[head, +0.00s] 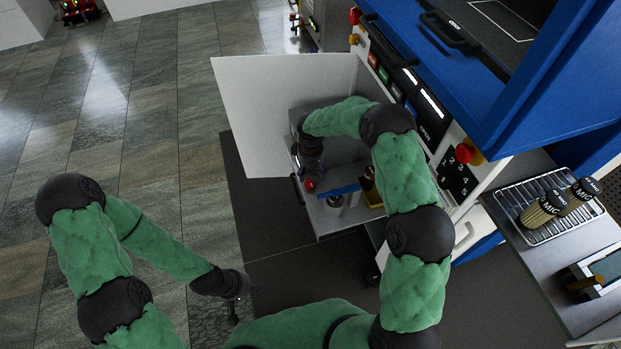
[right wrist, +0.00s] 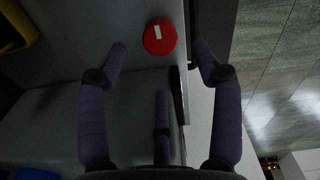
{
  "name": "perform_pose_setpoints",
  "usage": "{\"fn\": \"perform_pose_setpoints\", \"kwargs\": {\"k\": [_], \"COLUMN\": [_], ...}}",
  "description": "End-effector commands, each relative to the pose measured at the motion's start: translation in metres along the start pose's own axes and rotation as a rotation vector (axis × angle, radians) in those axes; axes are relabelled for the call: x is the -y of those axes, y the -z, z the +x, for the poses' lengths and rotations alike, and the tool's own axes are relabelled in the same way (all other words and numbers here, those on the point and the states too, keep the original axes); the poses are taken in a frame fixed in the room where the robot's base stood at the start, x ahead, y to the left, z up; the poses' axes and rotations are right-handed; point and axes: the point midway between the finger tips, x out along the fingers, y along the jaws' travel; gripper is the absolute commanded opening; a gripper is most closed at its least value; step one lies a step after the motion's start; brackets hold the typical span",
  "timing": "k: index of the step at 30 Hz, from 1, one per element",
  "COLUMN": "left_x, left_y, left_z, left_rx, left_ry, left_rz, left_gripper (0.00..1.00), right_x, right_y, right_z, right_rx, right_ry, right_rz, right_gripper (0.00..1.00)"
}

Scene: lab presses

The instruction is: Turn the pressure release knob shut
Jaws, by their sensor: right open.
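The round red knob (head: 310,184) sits in the open lower compartment of the press. In the right wrist view the red knob (right wrist: 160,37) has a white mark on its face and lies just beyond and between my fingertips, with no visible contact. My right gripper (right wrist: 161,50) is open, its dark fingers spread to either side of the knob. In the head view my right gripper (head: 310,160) reaches down into the compartment, its fingers partly hidden. My left gripper (head: 237,292) hangs low over the floor, away from the press; its finger opening is unclear.
A white door (head: 270,95) stands open left of the compartment. Beside the knob are a blue bar (head: 345,190) and a yellow part (head: 371,190). The blue press (head: 480,80) rises at right. A wire rack (head: 535,205) with bottles sits on the right bench. The floor at left is clear.

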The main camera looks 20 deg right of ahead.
Motion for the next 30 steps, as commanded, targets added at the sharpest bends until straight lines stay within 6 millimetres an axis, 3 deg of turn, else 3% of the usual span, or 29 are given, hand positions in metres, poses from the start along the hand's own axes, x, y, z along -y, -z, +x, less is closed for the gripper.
{"fn": "perform_pose_setpoints", "kwargs": {"k": [6,12,30], "left_x": [0.000,0.000,0.000], "left_y": [0.000,0.000,0.000], "left_z": [0.000,0.000,0.000], "left_rx": [0.000,0.000,0.000], "left_ry": [0.000,0.000,0.000], "left_rz": [0.000,0.000,0.000], "left_gripper": [0.00,0.00,0.00], "right_x": [0.000,0.000,0.000], "right_y": [0.000,0.000,0.000], "right_z": [-0.040,-0.057,-0.060], "right_rx": [-0.001,0.000,0.001], "right_ry": [0.000,0.000,0.000], "right_rz": [-0.001,-0.001,-0.001], "right_gripper": [0.66,0.66,0.66]}}
